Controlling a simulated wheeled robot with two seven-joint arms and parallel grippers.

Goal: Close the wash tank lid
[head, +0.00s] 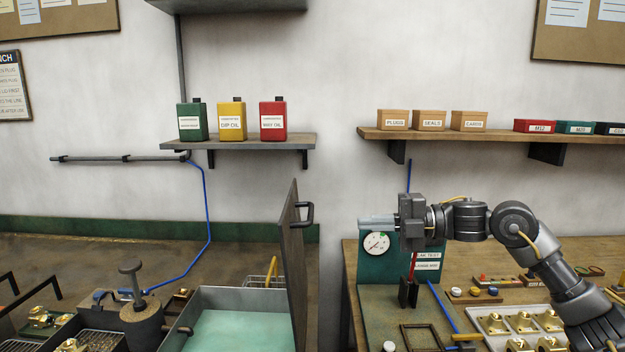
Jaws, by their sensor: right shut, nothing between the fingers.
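The wash tank (196,310) is a grey metal box with pale green liquid inside, at the bottom centre of the head view. Its lid (293,262) stands upright on the tank's right side, seen nearly edge-on. A dark handle (307,213) sticks out to the right near the top of the lid. My right gripper (366,221) is to the right of the lid handle, apart from it, at about the same height in the picture. Its fingers point left and are shut with nothing between them. My left gripper is not in view.
A green test stand with a gauge (376,243) is below my right gripper. A tray of brass parts (515,325) is at the lower right. A wire basket (266,279) sits behind the tank.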

